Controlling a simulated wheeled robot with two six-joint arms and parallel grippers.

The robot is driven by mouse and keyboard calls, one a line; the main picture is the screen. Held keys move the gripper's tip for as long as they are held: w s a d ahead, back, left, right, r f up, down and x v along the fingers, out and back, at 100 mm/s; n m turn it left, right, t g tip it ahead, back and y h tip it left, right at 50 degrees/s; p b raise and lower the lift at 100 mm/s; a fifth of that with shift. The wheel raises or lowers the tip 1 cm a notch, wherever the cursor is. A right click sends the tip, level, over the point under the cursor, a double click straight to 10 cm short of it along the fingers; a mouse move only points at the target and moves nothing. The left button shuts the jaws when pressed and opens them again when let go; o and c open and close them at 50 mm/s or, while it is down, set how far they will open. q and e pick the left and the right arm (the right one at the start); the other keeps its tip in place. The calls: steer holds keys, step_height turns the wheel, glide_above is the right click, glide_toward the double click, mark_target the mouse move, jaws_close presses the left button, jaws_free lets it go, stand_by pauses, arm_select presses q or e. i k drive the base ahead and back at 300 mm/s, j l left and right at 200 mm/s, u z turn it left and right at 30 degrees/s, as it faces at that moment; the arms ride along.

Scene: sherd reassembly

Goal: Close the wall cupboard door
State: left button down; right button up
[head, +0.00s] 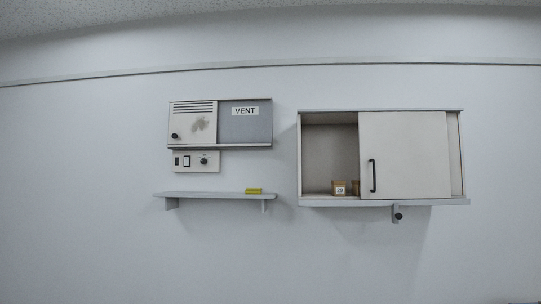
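The wall cupboard (462,112) hangs on the right part of the wall. Its pale sliding door (415,150) covers the middle and right of the front and has a dark vertical handle (372,175) near its left edge. The left part of the cupboard stands open and shows the inside (328,150). A small brown box (339,188) with a white label sits on the cupboard floor in the opening. A second brown item (356,188) is partly hidden behind the door's left edge. Neither of my grippers is in view.
A vent unit (190,122) with a "VENT" label hangs to the left, with a switch panel (196,161) under it. Below is a shelf (210,195) bearing a yellow item (254,191). A dark knob on a bracket (398,215) hangs under the cupboard. The lower wall is bare.

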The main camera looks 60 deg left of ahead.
mark_target(403, 154)
steer(key=u, duration=1)
